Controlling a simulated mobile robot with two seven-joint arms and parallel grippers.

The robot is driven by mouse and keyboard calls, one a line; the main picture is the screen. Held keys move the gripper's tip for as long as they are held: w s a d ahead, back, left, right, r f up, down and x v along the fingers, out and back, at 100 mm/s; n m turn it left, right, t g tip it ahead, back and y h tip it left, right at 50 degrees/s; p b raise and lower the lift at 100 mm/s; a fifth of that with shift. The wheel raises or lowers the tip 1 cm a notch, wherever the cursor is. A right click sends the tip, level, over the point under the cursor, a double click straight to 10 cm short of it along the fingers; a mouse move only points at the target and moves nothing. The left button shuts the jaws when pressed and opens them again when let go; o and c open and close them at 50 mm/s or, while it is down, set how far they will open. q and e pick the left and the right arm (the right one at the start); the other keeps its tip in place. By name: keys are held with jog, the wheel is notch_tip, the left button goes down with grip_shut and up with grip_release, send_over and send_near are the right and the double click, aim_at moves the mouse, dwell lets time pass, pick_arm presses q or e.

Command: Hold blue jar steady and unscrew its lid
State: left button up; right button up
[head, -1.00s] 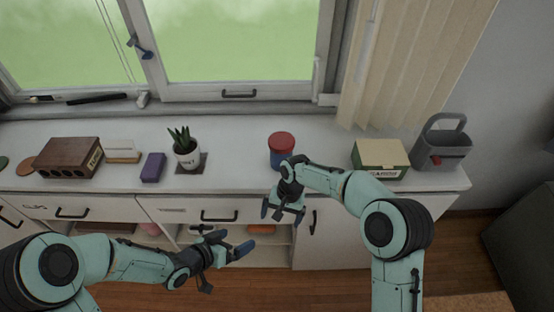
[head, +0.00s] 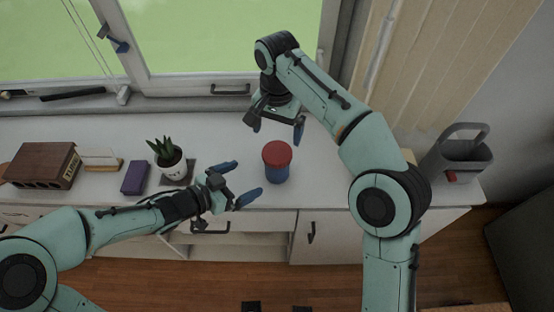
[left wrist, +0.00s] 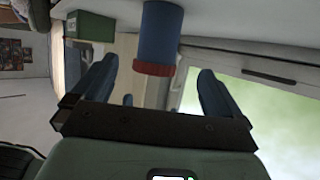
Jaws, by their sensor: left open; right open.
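The blue jar (head: 277,175) stands upright on the white cabinet top with its red lid (head: 277,152) on. My left gripper (head: 241,183) is open, low and just left of the jar, its fingers pointing toward it. My right gripper (head: 276,128) is open and points down above and behind the jar, fingers spread, not touching the lid.
A green box (left wrist: 90,26) shows in the left wrist view. The window is behind.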

aim_at(277, 152)
pick_arm(q)
jog(key=x, duration=1.1)
jog(key=shift+w+d+f, duration=0.25)
jog(key=shift+d, duration=0.05)
grip_shut()
pick_arm(e)
jog(key=m, duration=0.3)
jog(key=shift+m, duration=0.4)
jog(key=shift+f, duration=0.2)
jog(key=shift+m, duration=0.3)
jog(key=shift+f, duration=3.85)
